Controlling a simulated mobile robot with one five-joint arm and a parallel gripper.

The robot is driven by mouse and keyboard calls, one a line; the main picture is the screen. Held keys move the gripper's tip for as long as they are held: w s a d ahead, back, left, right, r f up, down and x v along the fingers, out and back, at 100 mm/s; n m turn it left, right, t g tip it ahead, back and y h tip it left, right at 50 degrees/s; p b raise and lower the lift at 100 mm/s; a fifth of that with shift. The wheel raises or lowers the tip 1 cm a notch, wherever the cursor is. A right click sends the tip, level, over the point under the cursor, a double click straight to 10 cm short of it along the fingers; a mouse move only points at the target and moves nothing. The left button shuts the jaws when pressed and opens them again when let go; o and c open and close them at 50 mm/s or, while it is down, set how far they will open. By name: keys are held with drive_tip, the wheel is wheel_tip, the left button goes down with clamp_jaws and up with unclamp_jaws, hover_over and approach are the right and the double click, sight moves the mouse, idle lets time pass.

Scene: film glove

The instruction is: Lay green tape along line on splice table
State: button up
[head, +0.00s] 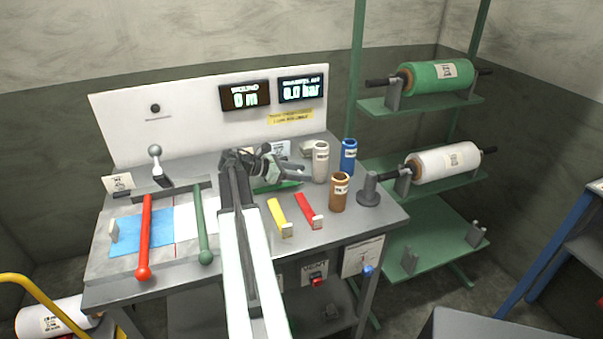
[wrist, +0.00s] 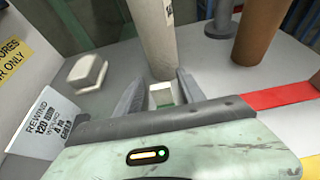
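The green tape (head: 277,187) lies on the bench, partly hidden under my gripper (head: 272,170). In the wrist view, a small pale block with a green patch (wrist: 162,96) sits between the fingers of my gripper (wrist: 163,85); it looks like the tape's end. The fingers stand apart, with a gap showing beside the block, so my gripper looks open around it. The splice table (head: 102,262) is at the bench's left, with blue film (head: 126,230), white film (head: 186,218) and a thin red line (head: 175,228) between them.
Yellow (head: 279,216) and red (head: 306,208) tapes lie right of my arm. White (head: 320,162), blue (head: 348,155) and brown (head: 339,192) cylinders stand beyond. A red-handled bar (head: 146,235) and a green-handled bar (head: 201,225) lie across the splice table.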

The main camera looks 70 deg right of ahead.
drive_tip(key=shift+r+p, duration=0.3)
drive_tip(key=shift+p, duration=0.05)
drive_tip(key=p+v, duration=0.4)
drive_tip(key=v, duration=0.7)
drive_tip(key=shift+w+a, duration=0.3)
drive_tip(key=shift+w, duration=0.1)
drive_tip(key=shift+r, duration=0.1)
